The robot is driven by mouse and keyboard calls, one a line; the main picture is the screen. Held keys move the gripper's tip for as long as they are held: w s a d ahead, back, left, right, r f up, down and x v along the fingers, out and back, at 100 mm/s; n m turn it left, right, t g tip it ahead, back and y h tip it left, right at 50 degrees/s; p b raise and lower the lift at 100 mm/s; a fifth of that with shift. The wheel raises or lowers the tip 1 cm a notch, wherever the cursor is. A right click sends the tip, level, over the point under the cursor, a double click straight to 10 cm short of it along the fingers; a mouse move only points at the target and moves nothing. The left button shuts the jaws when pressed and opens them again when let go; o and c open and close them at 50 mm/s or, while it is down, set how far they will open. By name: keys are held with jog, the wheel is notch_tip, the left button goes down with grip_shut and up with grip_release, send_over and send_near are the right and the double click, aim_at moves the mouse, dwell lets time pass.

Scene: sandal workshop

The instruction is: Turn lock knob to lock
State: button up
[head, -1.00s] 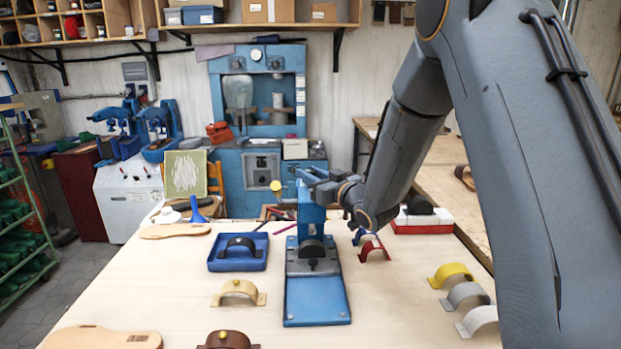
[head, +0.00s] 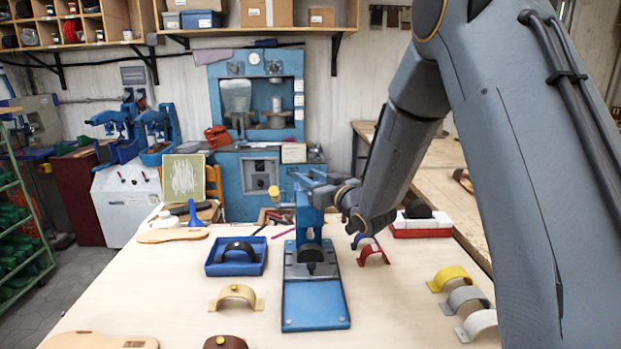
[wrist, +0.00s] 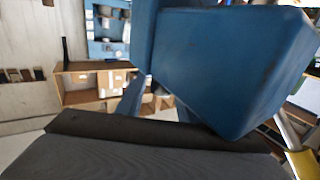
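A blue press (head: 316,302) stands upright on the bench, with a flat blue base in front. A small dark knob (head: 311,267) sits low on its front, under a dark rounded form; I cannot tell whether this is the lock knob or how it is turned. A yellow ball knob (head: 273,190) shows to the left of the press top. My gripper (head: 322,186) is at the upper part of the press, partly hidden behind it. In the wrist view the blue press head (wrist: 225,70) fills much of the picture, and a yellow-handled metal rod (wrist: 298,155) shows at lower right. My fingertips are not clear.
A blue tray (head: 258,268) with a dark strap lies left of the press. A tan strap (head: 236,293) lies in front of it. A red strap (head: 373,255) and a red-and-white block (head: 422,231) are to the right. Yellow, grey and white straps (head: 450,276) lie far right.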

jog(key=shift+a+n+g+y+p, duration=0.3)
jog(key=shift+n+y+p, duration=0.1)
jog(key=shift+y, duration=0.1)
